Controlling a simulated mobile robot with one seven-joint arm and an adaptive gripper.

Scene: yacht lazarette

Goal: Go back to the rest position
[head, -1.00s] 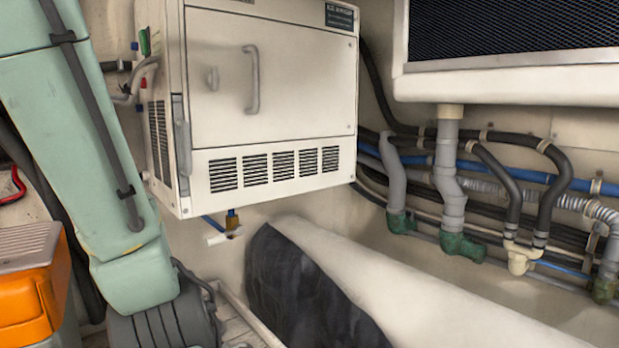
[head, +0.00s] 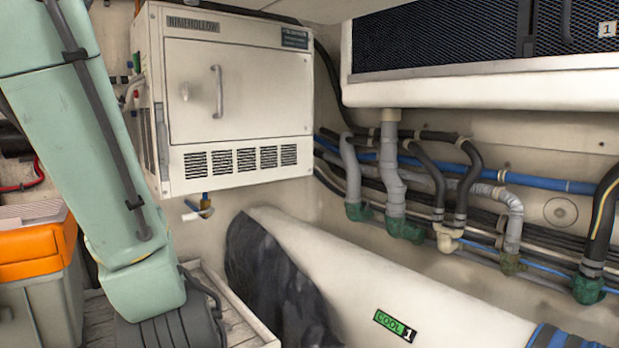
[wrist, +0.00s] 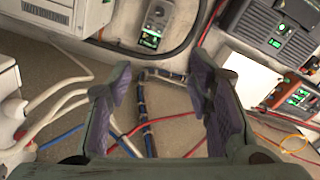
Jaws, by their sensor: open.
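My gripper (wrist: 165,100) shows in the wrist view with its two purple-padded fingers spread apart. It is open and nothing is between the fingers. Behind it are blue, red and white cables on a pale wall, and I cannot tell how far off they are. In the head view my pale green arm comes down the left side, and the gripper is outside that picture.
In the head view a white cabinet (head: 240,85) hangs on the wall right of my arm. Pipes (head: 395,180) run along the right wall. An orange-lidded box (head: 30,250) stands at the left. A white cylinder labelled COOL 1 (head: 350,270) lies below.

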